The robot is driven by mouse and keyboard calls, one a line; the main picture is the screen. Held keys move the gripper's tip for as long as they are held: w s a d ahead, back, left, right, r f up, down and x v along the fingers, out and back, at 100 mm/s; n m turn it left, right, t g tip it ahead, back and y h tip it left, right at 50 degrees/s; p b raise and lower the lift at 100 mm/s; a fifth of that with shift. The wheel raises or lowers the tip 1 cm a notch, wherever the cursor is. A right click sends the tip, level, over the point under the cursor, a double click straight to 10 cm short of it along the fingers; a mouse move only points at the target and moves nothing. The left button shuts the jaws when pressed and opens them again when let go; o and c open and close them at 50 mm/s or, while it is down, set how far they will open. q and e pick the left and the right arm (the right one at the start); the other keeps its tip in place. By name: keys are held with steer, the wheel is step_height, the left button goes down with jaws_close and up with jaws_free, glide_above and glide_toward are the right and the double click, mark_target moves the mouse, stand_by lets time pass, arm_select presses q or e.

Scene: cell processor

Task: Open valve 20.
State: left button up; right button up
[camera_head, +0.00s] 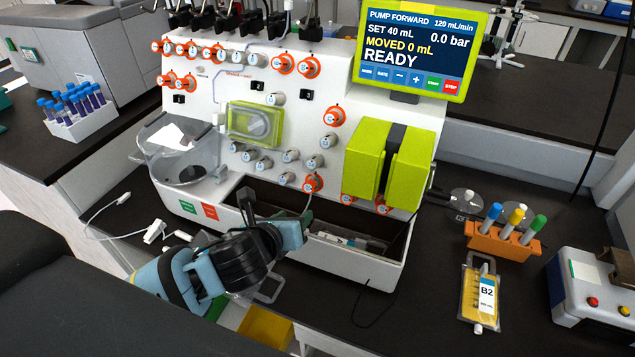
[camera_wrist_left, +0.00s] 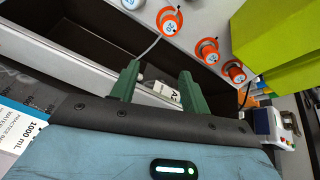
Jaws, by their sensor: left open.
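The cell processor's white panel (camera_head: 215,110) carries many round valve knobs, some grey and some with orange rings. Their numbers are too small to read surely, so I cannot tell which is valve 20. Along the bottom row are orange-ringed knobs (camera_head: 312,183), (camera_head: 347,198) and (camera_head: 383,207); the wrist view also shows orange-ringed knobs (camera_wrist_left: 169,22), (camera_wrist_left: 207,50) and (camera_wrist_left: 235,72). My left gripper (camera_head: 296,229) is over the front edge of the machine's tray, below these knobs. Its green fingers (camera_wrist_left: 158,87) are open, with nothing gripped, and touch no knob. My right gripper is not in view.
The open tray (camera_head: 400,262) lies under the panel. A yellow-green pump housing (camera_head: 365,165) is right of the knobs, under the screen (camera_head: 415,45) reading READY. An orange tube rack (camera_head: 490,240) and bag B2 (camera_head: 478,300) lie right. A 1000 mL bag (camera_wrist_left: 25,130) shows in the wrist view.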

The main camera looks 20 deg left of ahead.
mark_target(308, 188)
arm_select(q)
steer(key=r+m, duration=0.1)
steer(key=w+r+m, duration=0.1)
steer(key=shift+w+a+m+t, duration=0.1)
steer(key=shift+a+m+t, duration=0.25)
steer(key=shift+m+t, duration=0.05)
steer(key=shift+w+r+m, duration=0.25)
steer(key=shift+w+m, duration=0.25)
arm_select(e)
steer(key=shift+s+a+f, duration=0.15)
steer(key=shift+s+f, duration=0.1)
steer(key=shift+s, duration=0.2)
arm_select(q)
steer(key=shift+b+x, duration=0.4)
steer(key=shift+x, duration=3.3)
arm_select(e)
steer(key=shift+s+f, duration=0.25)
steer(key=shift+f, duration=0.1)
arm_select(q)
steer(key=shift+r, duration=0.1)
